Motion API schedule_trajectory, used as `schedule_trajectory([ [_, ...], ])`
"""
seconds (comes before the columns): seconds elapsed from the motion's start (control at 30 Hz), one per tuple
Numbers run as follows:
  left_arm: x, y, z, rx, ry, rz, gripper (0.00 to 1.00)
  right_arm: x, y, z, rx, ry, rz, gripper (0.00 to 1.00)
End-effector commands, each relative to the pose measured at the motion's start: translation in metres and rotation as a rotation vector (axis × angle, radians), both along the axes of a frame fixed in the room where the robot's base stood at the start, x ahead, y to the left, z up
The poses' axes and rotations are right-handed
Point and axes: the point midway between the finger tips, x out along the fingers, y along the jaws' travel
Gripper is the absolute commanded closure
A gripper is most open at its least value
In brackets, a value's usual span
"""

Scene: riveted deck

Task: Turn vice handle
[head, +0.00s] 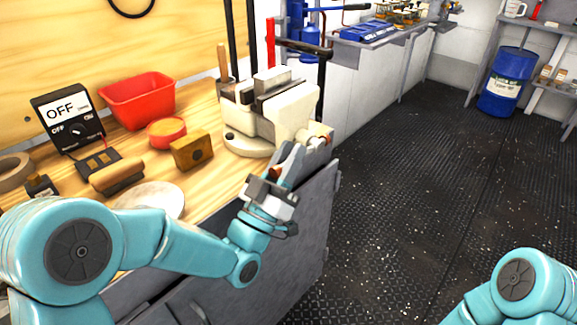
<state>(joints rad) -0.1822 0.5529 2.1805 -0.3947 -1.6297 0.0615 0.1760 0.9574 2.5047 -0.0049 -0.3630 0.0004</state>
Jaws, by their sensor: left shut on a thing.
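A cream-coloured vice (285,112) with dark jaw plates stands on a round base at the right end of the wooden bench. My left gripper (291,158) is at its front, near the screw end. It is shut on the vice handle (320,140), and its fingers hide much of the gripped part. My right arm shows only as a teal joint at the lower right; its gripper is out of the picture.
The wooden bench holds a red bin (138,100), an OFF switch box (68,118), a yellow-brown block (192,151) and a wooden-handled brush (117,175). Dark rods rise behind the vice. A blue drum (507,82) stands far right. The deck floor (430,180) is open.

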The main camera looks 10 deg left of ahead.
Motion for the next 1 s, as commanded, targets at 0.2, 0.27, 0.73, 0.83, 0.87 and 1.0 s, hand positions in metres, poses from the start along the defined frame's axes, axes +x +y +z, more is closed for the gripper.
schedule_trajectory([
  [0.2,0.001,0.0,0.001,-0.003,-0.003,0.0,1.0,0.0,0.0,-0.001,0.0,0.0,0.0,0.32],
  [0.27,0.001,0.0,0.001,-0.003,-0.003,0.0,1.0,0.0,0.0,-0.001,0.0,0.0,0.0,0.32],
  [0.73,0.0,0.0,0.0,-0.002,-0.002,0.001,0.59,0.0,0.0,-0.001,0.0,0.0,0.0,0.32],
  [0.83,-0.004,0.002,-0.005,-0.001,0.0,0.001,0.59,0.0,0.0,-0.003,0.0,0.0,0.0,0.32],
  [0.87,-0.007,0.004,-0.008,0.0,0.0,0.001,0.59,0.0,0.0,-0.004,0.0,0.0,0.0,0.32],
  [1.0,-0.026,0.013,-0.024,-0.002,0.003,0.001,0.59,0.0,0.0,-0.009,0.0,0.0,0.0,0.32],
])
